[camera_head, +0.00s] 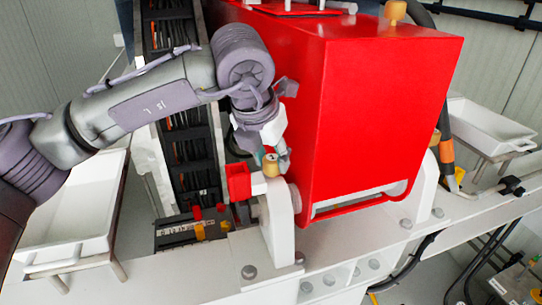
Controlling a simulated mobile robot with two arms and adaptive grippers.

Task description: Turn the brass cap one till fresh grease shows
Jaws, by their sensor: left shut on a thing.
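The brass cap (270,164) sits low beside the left face of the big red pump housing (380,110), above a white bearing block (277,222). My left gripper (272,158) comes down from above and is shut on this brass cap; its fingers partly hide it. Whether fresh grease shows around the cap cannot be made out. Another brass-coloured cap (395,11) stands on top of the red housing, and one more (435,138) is at its right side. My right gripper is not in view.
A red block (238,181) sits just left of the gripped cap. A white tray (66,252) stands at left and another white tray (485,128) at right. A dark rack with cables (190,145) rises behind my left arm. Bolts stud the white base frame.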

